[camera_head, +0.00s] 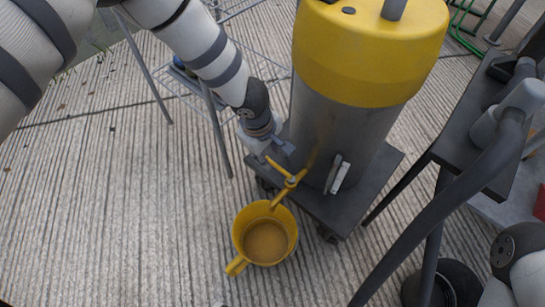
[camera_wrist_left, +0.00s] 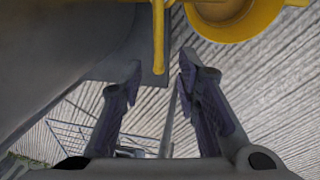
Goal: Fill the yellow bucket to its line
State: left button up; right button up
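The yellow bucket (camera_head: 239,238) stands on the ground below a yellow tap (camera_head: 290,182) on a grey tank with a yellow top (camera_head: 365,60). A flat brownish surface shows inside the bucket; I cannot make out its line or whether water is running. The bucket's rim also shows at the top of the left wrist view (camera_wrist_left: 262,22). My left gripper (camera_head: 278,150) is beside the tank, close to the tap. In the left wrist view its fingers (camera_wrist_left: 160,82) are apart and empty, with a yellow tap part (camera_wrist_left: 158,35) just beyond them. My right gripper is out of view.
The tank stands on a dark wheeled base (camera_head: 375,185). A dark table (camera_head: 465,150) with a thick dark hose (camera_head: 440,210) is at the right. A black container (camera_head: 455,285) is at the lower right. A metal rack is behind my left arm. The ribbed ground left of the bucket is clear.

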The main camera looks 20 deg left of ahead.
aim_at(272, 162)
pick_arm(q)
jog(key=f, duration=0.2)
jog(key=f+b, duration=0.1)
jog(key=f, duration=0.1)
jog(key=shift+w+d, duration=0.15)
jog(key=shift+w, duration=0.25)
jog(key=shift+r, duration=0.1)
grip_shut()
